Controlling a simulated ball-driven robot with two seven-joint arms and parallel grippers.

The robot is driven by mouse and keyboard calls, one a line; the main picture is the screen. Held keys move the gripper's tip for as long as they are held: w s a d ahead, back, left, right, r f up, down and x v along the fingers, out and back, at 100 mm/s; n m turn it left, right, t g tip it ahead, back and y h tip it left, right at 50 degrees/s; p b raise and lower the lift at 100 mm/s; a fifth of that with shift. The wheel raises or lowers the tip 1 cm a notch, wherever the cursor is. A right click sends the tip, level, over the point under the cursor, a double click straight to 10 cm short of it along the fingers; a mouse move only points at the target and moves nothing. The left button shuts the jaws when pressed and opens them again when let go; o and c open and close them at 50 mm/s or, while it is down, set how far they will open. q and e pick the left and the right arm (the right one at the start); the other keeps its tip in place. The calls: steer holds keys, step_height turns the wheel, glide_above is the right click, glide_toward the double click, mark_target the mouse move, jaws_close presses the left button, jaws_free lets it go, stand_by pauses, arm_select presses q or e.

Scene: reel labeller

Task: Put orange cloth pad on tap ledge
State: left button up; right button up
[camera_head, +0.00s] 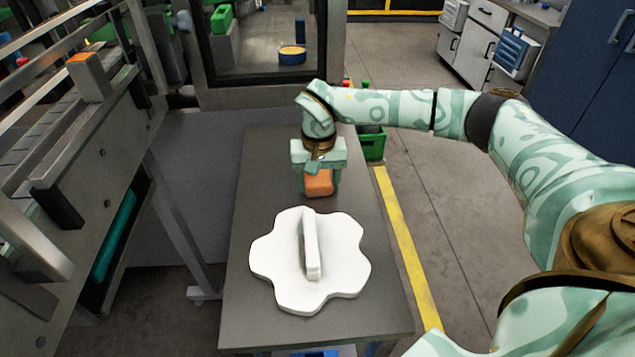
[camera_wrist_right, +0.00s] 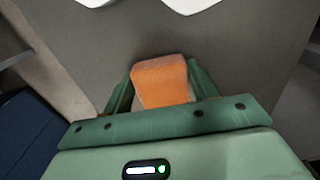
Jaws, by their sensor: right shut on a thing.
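The orange cloth pad (camera_head: 319,184) is between the fingers of my right gripper (camera_head: 319,188), over the far half of the grey table. In the right wrist view the pad (camera_wrist_right: 160,76) sits between the two green fingers (camera_wrist_right: 160,90), which are shut on it. A paler part shows on the pad's lower side there. I cannot tell whether the pad touches the table top. My left gripper is not in view. I cannot make out for certain which surface is the tap ledge.
A large white lobed piece with an upright bar (camera_head: 345,255) lies on the near half of the grey table (camera_head: 255,200). A machine with a glass window (camera_head: 270,45) stands behind it. A metal conveyor frame (camera_head: 110,150) is at left. A green crate (camera_head: 373,145) stands beyond the table's right edge.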

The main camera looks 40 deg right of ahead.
steer(key=o, duration=0.9)
steer(key=shift+o, duration=0.2)
